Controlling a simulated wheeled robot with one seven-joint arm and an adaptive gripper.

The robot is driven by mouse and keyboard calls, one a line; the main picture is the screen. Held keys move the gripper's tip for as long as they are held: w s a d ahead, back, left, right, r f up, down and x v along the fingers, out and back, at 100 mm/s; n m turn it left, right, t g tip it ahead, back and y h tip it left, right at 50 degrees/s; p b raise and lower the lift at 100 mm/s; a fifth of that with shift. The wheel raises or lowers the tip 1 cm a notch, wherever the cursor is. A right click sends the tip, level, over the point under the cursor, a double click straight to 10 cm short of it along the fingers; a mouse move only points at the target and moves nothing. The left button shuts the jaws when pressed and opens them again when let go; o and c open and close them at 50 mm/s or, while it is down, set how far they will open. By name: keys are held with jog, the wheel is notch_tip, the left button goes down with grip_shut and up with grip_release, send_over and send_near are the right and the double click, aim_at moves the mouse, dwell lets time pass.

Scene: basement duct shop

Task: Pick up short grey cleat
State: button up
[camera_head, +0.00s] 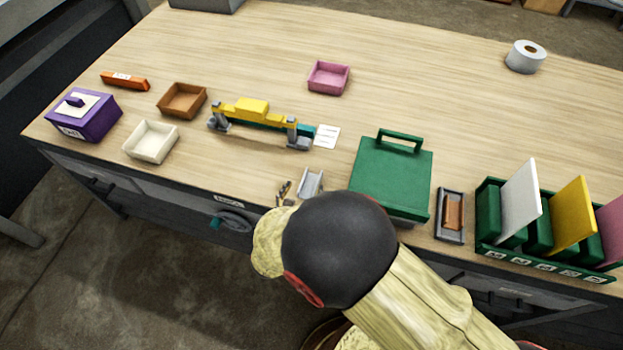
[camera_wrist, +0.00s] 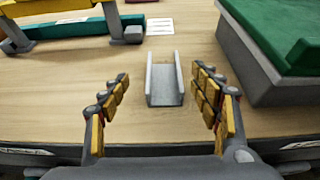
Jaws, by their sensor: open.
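The short grey cleat (camera_head: 311,184) is a small U-shaped channel lying on the wooden bench near its front edge, left of the green-lidded box. In the wrist view the cleat (camera_wrist: 165,85) lies flat with its open end facing me. My gripper (camera_wrist: 160,95) is open and empty, with its yellow-padded fingers on either side of the cleat's near end and apart from it. In the head view, part of my gripper (camera_head: 284,193) shows just left of the cleat, and my arm hides the rest.
A green-lidded box (camera_head: 392,175) stands close on the cleat's right. A yellow and teal clamp-like fixture (camera_head: 262,122) lies behind to the left, beside a white card (camera_head: 327,136). A narrow tray (camera_head: 449,235) and a green file rack (camera_head: 545,262) stand right.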

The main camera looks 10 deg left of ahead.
aim_at(311, 183)
jog(key=x, duration=0.2)
jog(key=b+x, duration=0.1)
jog(key=x, duration=0.2)
jog(key=b+x, duration=0.1)
jog(key=x, duration=0.2)
jog(key=shift+s+d, duration=0.1)
jog(key=shift+d, duration=0.2)
jog(key=shift+r, duration=0.1)
jog(key=c, duration=1.1)
jog(key=shift+c, duration=0.7)
